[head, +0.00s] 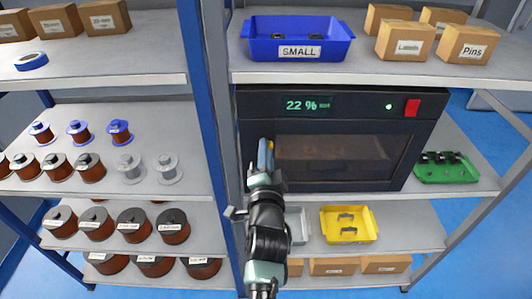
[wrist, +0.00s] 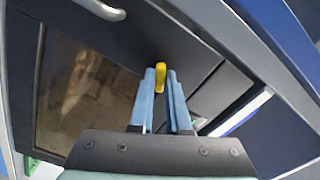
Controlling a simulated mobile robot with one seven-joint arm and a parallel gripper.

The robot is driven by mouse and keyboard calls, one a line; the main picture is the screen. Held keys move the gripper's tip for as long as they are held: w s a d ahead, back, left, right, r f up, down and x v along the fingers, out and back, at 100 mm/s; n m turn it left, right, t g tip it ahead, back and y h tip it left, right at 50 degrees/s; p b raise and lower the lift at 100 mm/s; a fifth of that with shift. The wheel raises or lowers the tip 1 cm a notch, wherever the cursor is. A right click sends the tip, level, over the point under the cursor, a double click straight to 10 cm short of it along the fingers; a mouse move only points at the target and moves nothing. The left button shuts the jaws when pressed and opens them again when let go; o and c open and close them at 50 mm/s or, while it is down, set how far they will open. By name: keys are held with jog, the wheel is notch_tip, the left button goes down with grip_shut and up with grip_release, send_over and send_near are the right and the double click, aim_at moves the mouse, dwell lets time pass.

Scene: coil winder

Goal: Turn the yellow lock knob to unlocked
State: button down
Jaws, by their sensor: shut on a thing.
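The yellow lock knob (wrist: 160,76) sits on the dark front of the cabinet (head: 423,104), left of its window. In the wrist view it shows between the tips of my gripper (wrist: 161,84), whose two blue fingers are closed on it. In the head view my gripper (head: 265,150) is at the left side of the cabinet front, and the knob is mostly hidden by it. The knob appears as a narrow upright bar in the wrist view. I cannot tell from its markings whether it is locked or unlocked.
The cabinet has a window (head: 335,160), a display reading 22 % (head: 307,105) and a red switch (head: 412,108). A blue post (head: 208,130) stands close left of my arm. A blue bin (head: 298,47) is above; a yellow tray (head: 349,232) and a green tray (head: 447,172) are nearby.

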jog(key=n+b, duration=0.4)
jog(key=n, duration=0.8)
jog(key=shift+b, duration=0.3)
jog(key=shift+n, duration=0.3)
jog(key=c, duration=0.9)
grip_release()
jog(key=s+b, duration=0.1)
jog(key=s, duration=1.2)
jog(key=shift+b, duration=0.3)
